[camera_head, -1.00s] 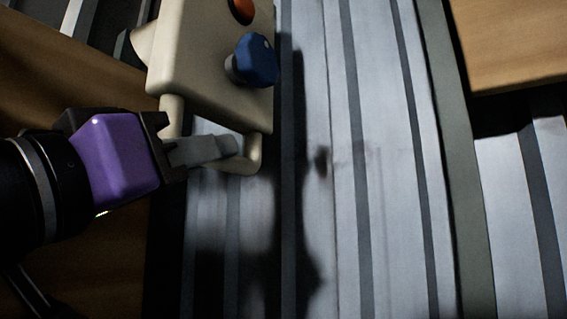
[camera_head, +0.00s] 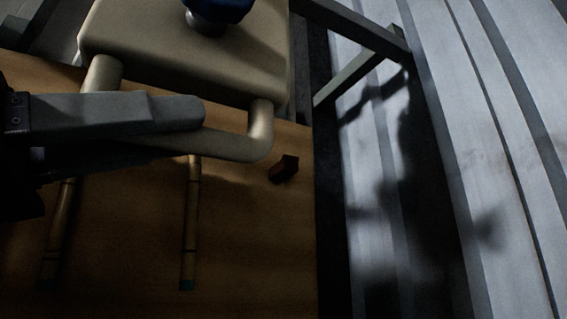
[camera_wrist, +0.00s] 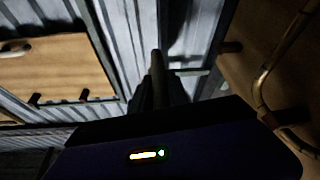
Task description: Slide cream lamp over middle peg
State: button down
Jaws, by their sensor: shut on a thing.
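The cream lamp (camera_head: 190,45) is a boxy cream body with a blue knob on top and a tubular handle. It is large at the upper left of the head view. My gripper (camera_head: 185,113) is shut on its handle, with a grey finger lying along the tube. The lamp hangs above a wooden surface, and its upper part is cut off by the frame. In the wrist view my gripper's fingers (camera_wrist: 160,75) look dark, and I cannot make out the lamp there. A small dark brown block (camera_head: 283,168), possibly a peg, stands on the wood. I cannot tell which is the middle peg.
Thin rods, one of them green-tipped (camera_head: 190,230), lie on the wooden surface (camera_head: 260,250). A grey metal frame (camera_head: 365,65) stands at its right. Ribbed grey metal floor (camera_head: 490,150) is beyond. A wooden board (camera_wrist: 55,68) and bent cane (camera_wrist: 275,70) show in the wrist view.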

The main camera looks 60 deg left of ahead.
jog(key=s, duration=0.5)
jog(key=shift+a, duration=0.2)
jog(key=c, duration=1.3)
grip_release()
jog(key=b+v, duration=0.2)
jog(key=v, duration=0.5)
jog(key=shift+s, duration=0.35)
jog(key=shift+f, duration=0.15)
